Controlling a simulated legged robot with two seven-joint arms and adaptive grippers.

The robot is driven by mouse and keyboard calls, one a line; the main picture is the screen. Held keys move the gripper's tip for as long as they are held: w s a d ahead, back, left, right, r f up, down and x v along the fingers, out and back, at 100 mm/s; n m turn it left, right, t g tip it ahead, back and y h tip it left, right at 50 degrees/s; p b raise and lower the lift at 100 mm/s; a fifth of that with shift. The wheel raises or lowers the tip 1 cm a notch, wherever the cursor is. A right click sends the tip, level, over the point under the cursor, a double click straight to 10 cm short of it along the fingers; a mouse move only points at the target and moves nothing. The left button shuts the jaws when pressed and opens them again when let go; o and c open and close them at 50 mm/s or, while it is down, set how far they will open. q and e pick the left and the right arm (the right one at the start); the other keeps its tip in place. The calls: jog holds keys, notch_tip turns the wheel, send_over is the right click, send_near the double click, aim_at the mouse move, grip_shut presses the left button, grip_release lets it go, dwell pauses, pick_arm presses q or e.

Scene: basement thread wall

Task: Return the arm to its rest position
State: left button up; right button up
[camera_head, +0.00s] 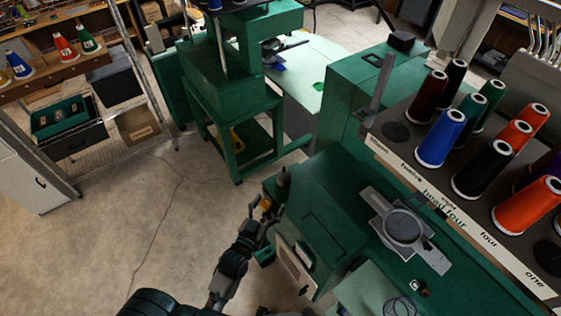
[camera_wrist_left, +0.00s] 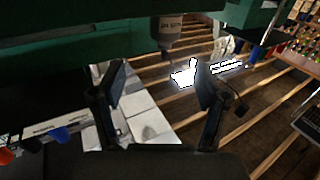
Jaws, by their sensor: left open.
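My left arm comes up from the bottom of the head view. Its gripper (camera_head: 267,207) is beside the front edge of the green machine and looks small and partly unclear there. In the left wrist view my left gripper (camera_wrist_left: 160,82) shows two dark fingers spread apart with nothing between them. A grey cylindrical part (camera_wrist_left: 166,30) under a green beam shows beyond the fingers. My right gripper is not in either view.
A green machine (camera_head: 318,215) stands right of my left arm, with a grey round hoop (camera_head: 403,226) on it. Several thread cones, including a blue one (camera_head: 440,138), stand on a rack at the right. Open concrete floor (camera_head: 130,220) lies to the left.

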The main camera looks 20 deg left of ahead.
pick_arm(q)
jog(key=shift+a, duration=0.15)
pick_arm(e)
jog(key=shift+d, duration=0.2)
pick_arm(q)
jog(key=s+a+f+g+y, duration=0.35)
jog(key=s+f+g, duration=1.1)
jog(key=s, duration=0.55)
jog(key=s+f+g+b, duration=0.1)
jog(key=s+f+b, duration=0.2)
jog(key=f, duration=2.9)
jog(key=s+a+f+b, duration=0.1)
jog(key=s+f, duration=0.7)
jog(key=s+a+f+g, duration=0.1)
jog(key=s+a+f, duration=0.1)
jog(key=s+f, duration=0.5)
jog(key=shift+s+a+f+m+h+b, duration=0.3)
jog(key=shift+s+f+h+b, duration=0.1)
jog(key=shift+s, duration=0.4)
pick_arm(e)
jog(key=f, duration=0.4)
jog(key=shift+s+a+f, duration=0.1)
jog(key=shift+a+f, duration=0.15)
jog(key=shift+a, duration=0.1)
